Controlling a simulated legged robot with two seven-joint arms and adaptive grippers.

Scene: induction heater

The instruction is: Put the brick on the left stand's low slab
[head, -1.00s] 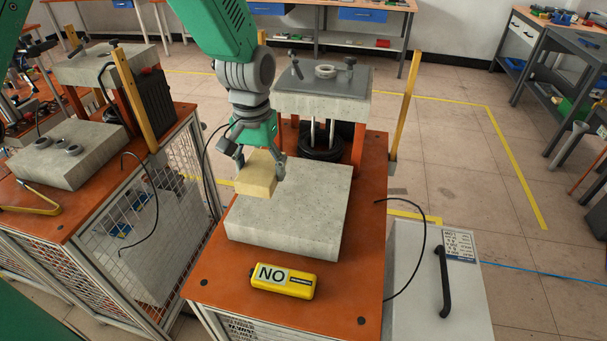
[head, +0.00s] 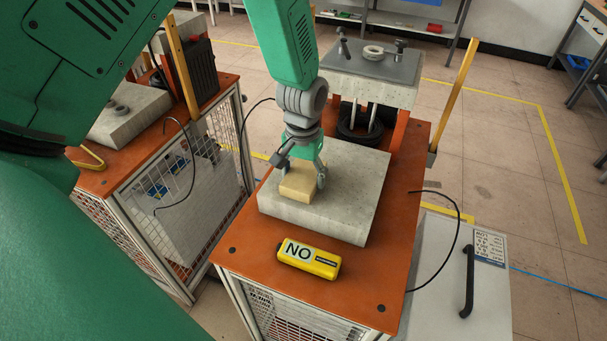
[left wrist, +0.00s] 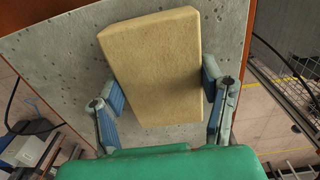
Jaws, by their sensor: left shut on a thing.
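The pale yellow brick (head: 297,187) is between the fingers of my left gripper (head: 300,172), which is shut on it. The brick is over the left front part of the nearer stand's low concrete slab (head: 350,195); I cannot tell whether it touches the slab. In the left wrist view the brick (left wrist: 155,65) fills the space between the blue-padded fingers, with the pitted slab (left wrist: 60,70) behind it. The other stand, on the left, has its own low slab (head: 128,120), partly hidden by my green arm. My right gripper does not show.
A yellow "NO" box (head: 309,259) lies on the orange top (head: 350,283) in front of the slab. A raised slab with a grey plate (head: 350,60) stands behind. Yellow posts (head: 455,97) rise beside the stands. A gap separates the two stands.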

